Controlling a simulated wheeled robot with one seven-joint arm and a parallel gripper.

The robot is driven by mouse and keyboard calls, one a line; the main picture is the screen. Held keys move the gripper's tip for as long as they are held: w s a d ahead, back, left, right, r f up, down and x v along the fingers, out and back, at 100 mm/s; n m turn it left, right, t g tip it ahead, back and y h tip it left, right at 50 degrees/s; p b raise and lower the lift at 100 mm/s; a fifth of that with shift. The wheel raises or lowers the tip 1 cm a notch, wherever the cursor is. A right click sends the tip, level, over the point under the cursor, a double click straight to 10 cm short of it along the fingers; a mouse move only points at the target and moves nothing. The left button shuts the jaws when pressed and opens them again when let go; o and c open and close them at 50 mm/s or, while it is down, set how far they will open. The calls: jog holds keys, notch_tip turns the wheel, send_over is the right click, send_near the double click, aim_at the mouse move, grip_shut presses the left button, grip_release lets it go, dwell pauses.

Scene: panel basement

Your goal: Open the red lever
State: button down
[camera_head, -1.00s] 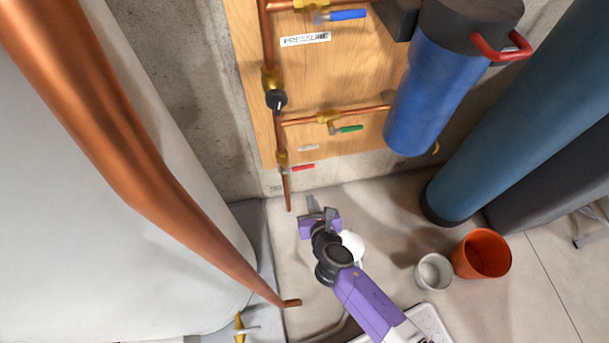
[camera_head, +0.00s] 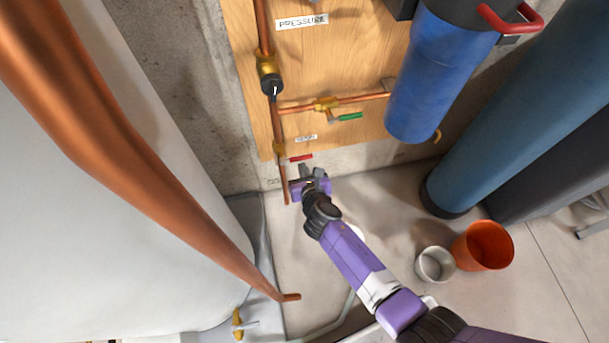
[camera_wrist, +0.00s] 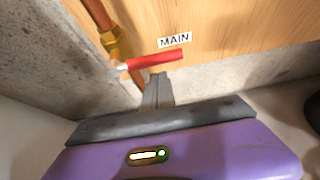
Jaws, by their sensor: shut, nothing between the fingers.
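The red lever (camera_head: 301,157) sits on a brass valve (camera_head: 279,149) low on the copper pipe at the bottom of the wooden panel. It points right, across the pipe. In the wrist view the red lever (camera_wrist: 154,60) lies just beyond the fingertips, under a label reading MAIN (camera_wrist: 174,40). My gripper (camera_head: 305,172) is just below the lever in the head view. In the wrist view my gripper (camera_wrist: 158,78) has its fingers together with nothing between them. Its tips are close to the lever; whether they touch it I cannot tell.
A green-handled valve (camera_head: 349,117) is above and to the right on the panel. A blue filter housing (camera_head: 435,75) hangs at right. A thick copper pipe (camera_head: 150,185) and white tank stand at left. A grey pot (camera_head: 434,264) and an orange pot (camera_head: 483,245) stand on the floor.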

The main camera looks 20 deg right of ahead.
jog(key=shift+w+r, duration=0.1)
jog(key=shift+r, duration=0.5)
